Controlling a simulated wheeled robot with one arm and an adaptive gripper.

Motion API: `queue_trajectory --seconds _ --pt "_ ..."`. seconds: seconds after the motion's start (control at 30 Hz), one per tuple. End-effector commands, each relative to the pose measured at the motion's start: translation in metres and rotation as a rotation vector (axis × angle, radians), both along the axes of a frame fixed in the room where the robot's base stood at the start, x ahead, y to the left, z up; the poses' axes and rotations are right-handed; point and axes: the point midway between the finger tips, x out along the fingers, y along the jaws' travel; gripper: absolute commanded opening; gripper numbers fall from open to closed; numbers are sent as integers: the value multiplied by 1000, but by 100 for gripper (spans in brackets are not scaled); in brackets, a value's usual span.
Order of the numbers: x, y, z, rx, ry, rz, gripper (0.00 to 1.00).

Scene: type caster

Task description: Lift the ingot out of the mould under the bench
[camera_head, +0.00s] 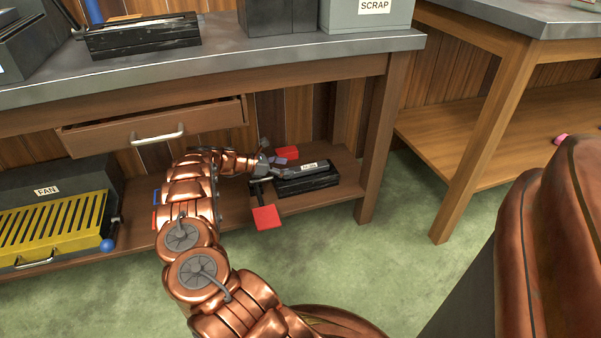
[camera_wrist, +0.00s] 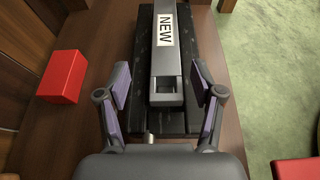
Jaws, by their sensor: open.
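A grey bar-shaped ingot (camera_wrist: 167,55) with a white NEW label lies in a long black mould (camera_wrist: 215,110) in the wrist view. In the head view the ingot (camera_head: 310,166) and the mould (camera_head: 310,183) sit on the low shelf under the bench. My gripper (camera_wrist: 158,88) is open, its two fingers apart on either side of the ingot's near end. It holds nothing. In the head view my gripper (camera_head: 274,167) reaches in at the left end of the mould. I cannot tell whether the fingers touch the mould.
Red blocks stand behind (camera_head: 288,152) and in front (camera_head: 266,217) of the mould's left end. An open drawer (camera_head: 155,125) juts out above my arm. A bench leg (camera_head: 383,140) stands to the right. A yellow-grated fan unit (camera_head: 50,230) is at left. Green floor lies in front.

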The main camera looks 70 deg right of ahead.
Motion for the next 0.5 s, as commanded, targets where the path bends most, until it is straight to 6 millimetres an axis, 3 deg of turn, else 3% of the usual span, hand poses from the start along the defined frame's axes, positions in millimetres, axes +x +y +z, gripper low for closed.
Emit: queue_trajectory --seconds 0.1,0.5 --pt "-19 -12 -4 0 0 -21 66" --pt "-54 -39 -22 1 -2 -25 66"
